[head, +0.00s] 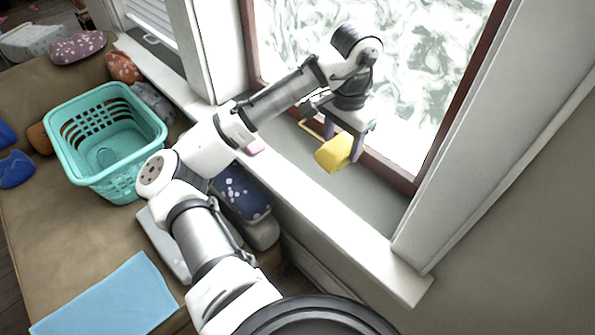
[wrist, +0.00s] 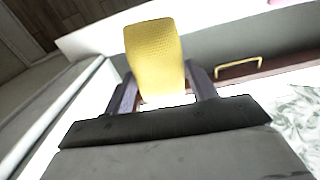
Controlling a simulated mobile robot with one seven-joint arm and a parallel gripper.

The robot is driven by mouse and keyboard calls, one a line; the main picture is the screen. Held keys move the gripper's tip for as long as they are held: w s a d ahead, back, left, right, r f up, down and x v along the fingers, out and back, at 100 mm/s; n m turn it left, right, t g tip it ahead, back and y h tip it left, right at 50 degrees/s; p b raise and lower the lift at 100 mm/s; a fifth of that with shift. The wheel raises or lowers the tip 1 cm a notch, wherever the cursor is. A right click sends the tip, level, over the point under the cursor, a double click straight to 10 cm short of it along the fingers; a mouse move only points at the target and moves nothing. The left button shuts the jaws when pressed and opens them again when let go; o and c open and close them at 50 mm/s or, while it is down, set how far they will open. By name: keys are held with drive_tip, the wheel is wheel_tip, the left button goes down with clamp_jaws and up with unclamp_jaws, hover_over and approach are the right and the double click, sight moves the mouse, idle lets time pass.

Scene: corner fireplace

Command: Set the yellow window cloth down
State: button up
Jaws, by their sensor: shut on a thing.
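The yellow window cloth (head: 333,153) is held in my gripper (head: 345,140) above the window sill, beside the window pane. In the wrist view the cloth (wrist: 155,55) stands out from between the two fingers of my gripper (wrist: 160,90), which are shut on it. Its yellow face looks textured. In the head view its lower end hangs over the sill (head: 285,170); I cannot tell whether it touches the sill.
A brass window handle (wrist: 240,66) is on the frame near the gripper. A teal basket (head: 88,180) and a light blue cloth (head: 108,298) are on the brown couch at left. The sill's right part is clear.

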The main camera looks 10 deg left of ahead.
drive_tip(key=shift+n, duration=0.3)
drive_tip(key=shift+s+f, duration=0.1)
drive_tip(key=shift+f, duration=0.25)
wheel_tip(320, 180, down, 19)
drive_tip(key=shift+f+p, duration=0.1)
drive_tip(key=shift+p, duration=0.25)
drive_tip(key=shift+f, duration=0.1)
drive_tip(key=o, duration=1)
drive_tip(key=shift+c, duration=0.2)
wheel_tip(320, 180, up, 12)
drive_tip(key=b, duration=0.1)
drive_tip(key=shift+r, duration=0.2)
